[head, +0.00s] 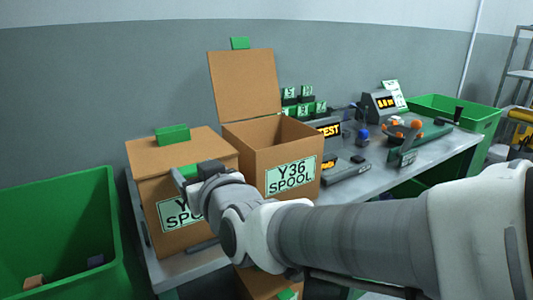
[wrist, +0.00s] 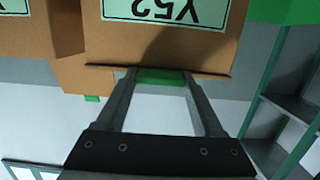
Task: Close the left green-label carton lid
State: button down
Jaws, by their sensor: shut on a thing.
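The left carton (head: 158,205) is brown with a pale green label (head: 172,215), partly covered by my arm in the head view. The wrist view shows this label (wrist: 165,10) upside down, reading Y52. The carton's lid (head: 150,153) looks down over its top, with no open gap visible. A green block (head: 172,134) stands at the lid's back. My gripper (wrist: 158,77) is at the lid's front edge. Its fingers are shut on a small green tab (wrist: 160,78) there. The head view shows green beside my gripper (head: 190,172) too.
An open carton (head: 272,140) labelled Y36 SPOOL stands just right, its lid (head: 243,85) raised. A green bin (head: 60,210) is at the left, another (head: 455,108) at the right. Displays and small tools crowd the grey table (head: 345,190). Shelving (head: 518,72) stands far right.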

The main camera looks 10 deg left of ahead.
jog(key=shift+s+f, duration=0.1)
jog(key=shift+f, duration=0.9)
jog(key=shift+d+f, duration=0.1)
jog(key=shift+c, duration=1.4)
grip_release()
jog(key=shift+o, duration=1.4)
jog(key=shift+r, duration=0.2)
jog(key=shift+r, duration=0.1)
notch_tip(320, 180, up, 5)
jog(key=p, duration=0.2)
jog(key=shift+p, duration=0.4)
jog(key=w+d+r+p, duration=0.2)
jog(key=d+r, duration=0.3)
jog(key=d, duration=0.6)
jog(key=shift+d+r, duration=0.2)
jog(key=shift+r, duration=0.2)
